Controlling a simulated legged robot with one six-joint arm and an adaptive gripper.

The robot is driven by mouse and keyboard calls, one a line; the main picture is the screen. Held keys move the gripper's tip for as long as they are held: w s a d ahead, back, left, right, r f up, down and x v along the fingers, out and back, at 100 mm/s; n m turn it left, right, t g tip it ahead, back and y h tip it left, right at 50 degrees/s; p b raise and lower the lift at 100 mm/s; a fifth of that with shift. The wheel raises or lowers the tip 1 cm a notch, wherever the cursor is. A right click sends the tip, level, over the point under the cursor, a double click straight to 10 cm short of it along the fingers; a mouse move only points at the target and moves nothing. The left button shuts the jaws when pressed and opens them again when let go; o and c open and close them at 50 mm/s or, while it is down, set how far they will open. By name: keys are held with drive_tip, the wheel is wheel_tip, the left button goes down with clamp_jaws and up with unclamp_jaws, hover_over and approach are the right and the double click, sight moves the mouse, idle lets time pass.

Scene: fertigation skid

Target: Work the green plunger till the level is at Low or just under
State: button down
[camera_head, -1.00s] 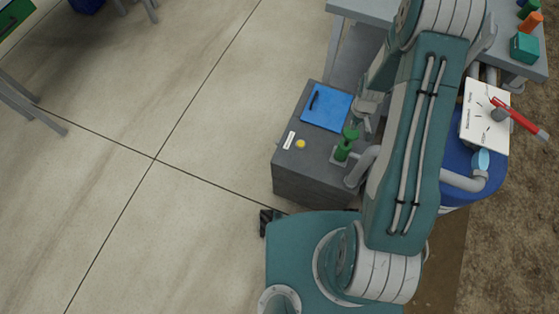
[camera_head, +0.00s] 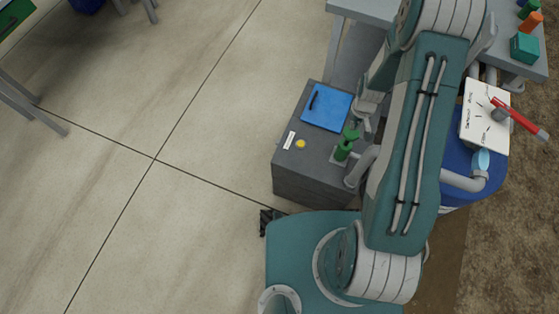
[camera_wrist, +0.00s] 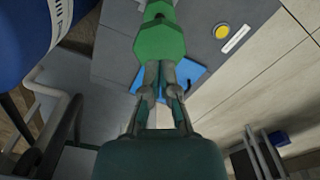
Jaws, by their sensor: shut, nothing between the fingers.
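The green plunger (camera_head: 351,134) stands upright on the grey cabinet, above a green body on a small grey plate. In the wrist view its wide green head (camera_wrist: 160,42) fills the top middle. My gripper (camera_head: 361,120) is just behind the plunger's top in the head view, partly hidden by my arm. In the wrist view the fingers of my gripper (camera_wrist: 160,68) are shut and empty, their tips at the green head's near edge. Whether they touch it I cannot tell. No level or Low mark can be read.
Floor at left is open.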

sight(351, 132)
drive_tip(key=shift+f, duration=0.1)
drive_tip(key=shift+s+a+f, duration=0.1)
drive_tip(key=shift+f, duration=2.1)
drive_tip(key=shift+s+f, duration=0.2)
drive_tip(key=shift+f, duration=1.8)
drive_tip(key=shift+r, duration=0.15)
drive_tip(key=shift+w+d+r, duration=0.1)
drive_tip(key=shift+r, duration=1.25)
drive_tip(key=shift+d+r, duration=0.1)
drive_tip(key=shift+r, duration=1.2)
drive_tip(key=shift+d+r, duration=0.2)
drive_tip(key=shift+r, duration=0.3)
drive_tip(key=shift+d+r, duration=0.15)
drive_tip(key=shift+r, duration=0.35)
drive_tip(key=shift+w+a+r, duration=0.1)
drive_tip(key=shift+a+r, duration=0.05)
drive_tip(key=shift+r, duration=0.3)
drive_tip(key=shift+a, duration=0.45)
